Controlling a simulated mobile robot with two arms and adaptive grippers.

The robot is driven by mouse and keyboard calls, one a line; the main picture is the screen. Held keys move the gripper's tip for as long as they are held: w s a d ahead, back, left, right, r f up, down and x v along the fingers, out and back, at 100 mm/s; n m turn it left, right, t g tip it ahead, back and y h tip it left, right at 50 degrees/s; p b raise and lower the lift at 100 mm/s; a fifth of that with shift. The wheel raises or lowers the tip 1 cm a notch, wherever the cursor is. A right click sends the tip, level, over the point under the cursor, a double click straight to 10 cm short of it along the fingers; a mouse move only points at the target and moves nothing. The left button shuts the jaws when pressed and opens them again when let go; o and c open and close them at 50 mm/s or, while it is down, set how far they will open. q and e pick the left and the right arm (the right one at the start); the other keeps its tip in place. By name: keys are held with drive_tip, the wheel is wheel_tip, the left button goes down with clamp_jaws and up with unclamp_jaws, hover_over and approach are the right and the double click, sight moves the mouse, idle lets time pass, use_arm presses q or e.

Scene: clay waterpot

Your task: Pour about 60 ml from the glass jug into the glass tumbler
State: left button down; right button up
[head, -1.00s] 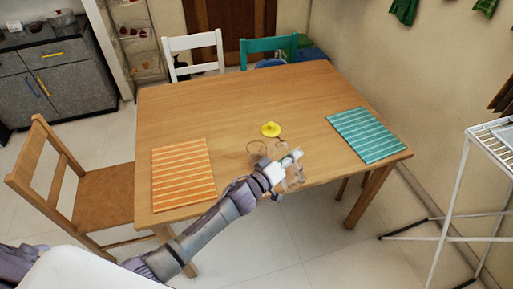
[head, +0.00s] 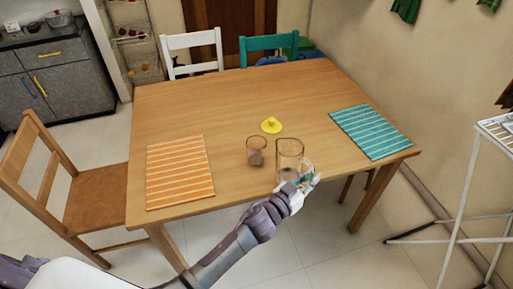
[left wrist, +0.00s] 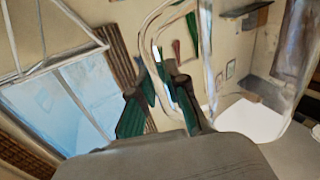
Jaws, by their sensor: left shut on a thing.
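The clear glass jug (head: 290,150) looks upright near the front edge of the table, just right of the glass tumbler. I cannot tell whether its base touches the table. My left gripper (head: 304,184) is at the jug's right side, shut on its handle. In the left wrist view the curved handle (left wrist: 157,28) passes between the fingers (left wrist: 163,98), and the jug's glass wall (left wrist: 268,60) fills the right side. The tumbler (head: 257,146) stands upright on the table, with a darker tint low inside. The liquid levels are too small to read. My right gripper is not in view.
A white rack (head: 455,190) stands at far right. The table's back half is clear.

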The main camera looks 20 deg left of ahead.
use_arm(q)
drive_tip(key=shift+d+f+m, duration=0.2)
drive_tip(key=shift+m, duration=0.2)
idle(0.7)
